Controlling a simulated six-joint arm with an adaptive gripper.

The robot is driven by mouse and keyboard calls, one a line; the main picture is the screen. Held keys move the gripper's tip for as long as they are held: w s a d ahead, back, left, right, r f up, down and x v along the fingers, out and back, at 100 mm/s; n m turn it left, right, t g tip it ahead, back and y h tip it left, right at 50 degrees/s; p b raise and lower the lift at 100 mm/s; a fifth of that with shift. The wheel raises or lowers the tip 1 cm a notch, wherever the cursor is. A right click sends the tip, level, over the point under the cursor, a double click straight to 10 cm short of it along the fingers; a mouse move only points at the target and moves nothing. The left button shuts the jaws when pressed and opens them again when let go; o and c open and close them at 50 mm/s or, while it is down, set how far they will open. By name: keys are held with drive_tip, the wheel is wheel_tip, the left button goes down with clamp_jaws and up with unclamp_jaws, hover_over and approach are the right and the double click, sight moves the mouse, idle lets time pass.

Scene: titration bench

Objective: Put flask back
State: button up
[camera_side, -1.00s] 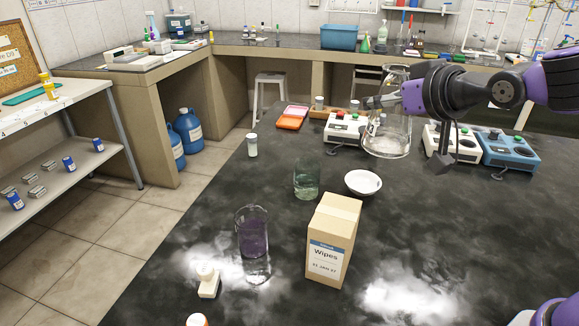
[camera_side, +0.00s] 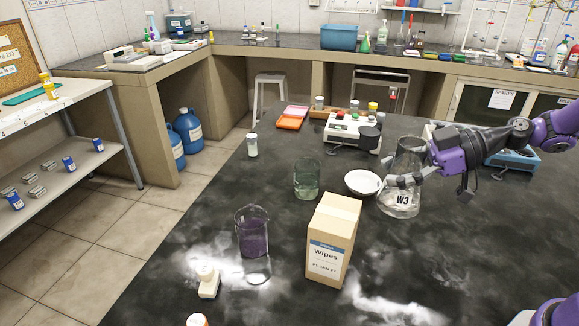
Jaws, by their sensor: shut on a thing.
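The flask (camera_side: 401,185) is a clear conical glass flask marked W3. It is upright at the right of the side view, at or just above the dark bench top; I cannot tell whether its base touches. My gripper (camera_side: 410,167) comes in from the right and is shut on the flask, its fingers around the glass wall. The white dish (camera_side: 363,182) lies just left of the flask.
A wipes box (camera_side: 333,240), a beaker of purple liquid (camera_side: 252,232) and a greenish glass beaker (camera_side: 307,178) stand to the left. A white stirrer (camera_side: 354,130) and a blue one (camera_side: 512,158) are behind. The bench right of the box is clear.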

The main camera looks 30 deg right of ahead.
sight(397, 206)
drive_tip(key=shift+s+d+r+n+g, duration=0.2)
drive_tip(key=shift+s+d+n+g, duration=0.1)
drive_tip(key=shift+s+n+g, duration=0.1)
drive_tip(key=shift+s+d+f+y, duration=0.1)
drive_tip(key=shift+s+y, duration=0.15)
drive_tip(key=shift+y, duration=0.05)
drive_tip(key=shift+n, duration=0.3)
wheel_tip(397, 206, down, 8)
drive_tip(key=shift+s+r, duration=0.15)
drive_tip(key=shift+r, duration=0.05)
drive_tip(key=o, duration=1.5)
